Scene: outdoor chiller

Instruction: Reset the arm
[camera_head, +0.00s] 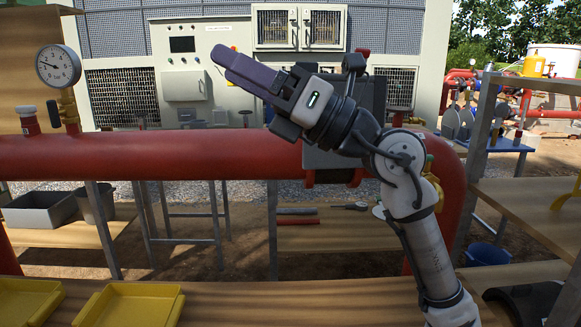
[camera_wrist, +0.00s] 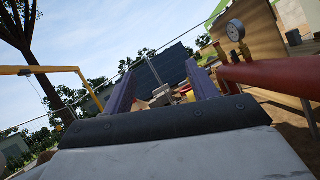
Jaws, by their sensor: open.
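My gripper (camera_head: 243,70) is raised in front of the grey chiller cabinet, above the thick red pipe, and points to the upper left. Its purple fingers look close together from the side in the head view. In the wrist view my gripper (camera_wrist: 160,92) shows its two purple fingers spread wide apart, with nothing held between them. My arm rises from the lower right and bends at the elbow beside the pipe.
The red pipe (camera_head: 120,155) crosses the scene, with a pressure gauge (camera_head: 58,66) at left. Yellow trays (camera_head: 130,305) sit on the wooden bench (camera_head: 260,300) in front. A grey bin (camera_head: 40,209) stands behind. Wooden shelves (camera_head: 525,215) stand at right. Air around my gripper looks clear.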

